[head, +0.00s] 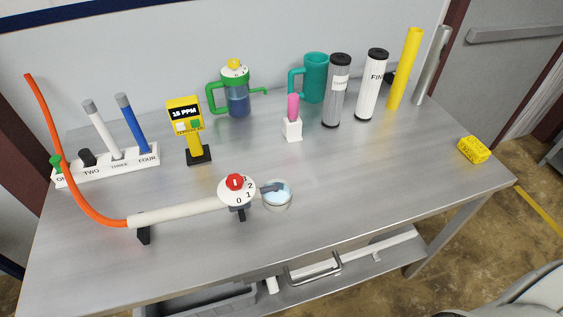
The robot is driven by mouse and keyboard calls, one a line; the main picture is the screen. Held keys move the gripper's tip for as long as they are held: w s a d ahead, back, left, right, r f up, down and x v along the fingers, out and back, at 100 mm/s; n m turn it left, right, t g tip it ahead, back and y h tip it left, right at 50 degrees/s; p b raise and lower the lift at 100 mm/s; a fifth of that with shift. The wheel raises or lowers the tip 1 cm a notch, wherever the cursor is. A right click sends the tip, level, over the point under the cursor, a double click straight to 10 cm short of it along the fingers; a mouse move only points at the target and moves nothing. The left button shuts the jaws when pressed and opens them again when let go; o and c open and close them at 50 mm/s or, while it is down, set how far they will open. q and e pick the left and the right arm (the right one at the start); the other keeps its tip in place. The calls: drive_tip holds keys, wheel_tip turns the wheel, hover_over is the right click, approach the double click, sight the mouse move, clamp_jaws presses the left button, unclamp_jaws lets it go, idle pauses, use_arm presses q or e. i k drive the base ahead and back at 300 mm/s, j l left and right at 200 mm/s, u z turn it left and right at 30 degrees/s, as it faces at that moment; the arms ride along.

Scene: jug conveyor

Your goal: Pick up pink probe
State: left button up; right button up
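The pink probe (293,106) stands upright in a small white block holder (292,130) near the back middle of the metal table. Its upper part shows; its lower end is hidden inside the holder. Neither of my grippers is in the head view, so nothing is seen touching the probe.
A teal mug (315,78) and a grey cylinder (337,90) stand close behind and right of the probe. A green-handled jug (236,92) and yellow meter (188,128) are left. A dial valve pipe (180,212) and cup (277,196) lie in front. The table's right front is clear.

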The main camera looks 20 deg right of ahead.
sight(293, 104)
drive_tip(key=k+j+u, duration=0.2)
drive_tip(key=k, duration=0.2)
drive_tip(key=k+j+u, duration=0.2)
drive_tip(key=k+j, duration=0.15)
drive_tip(key=k+l, duration=0.05)
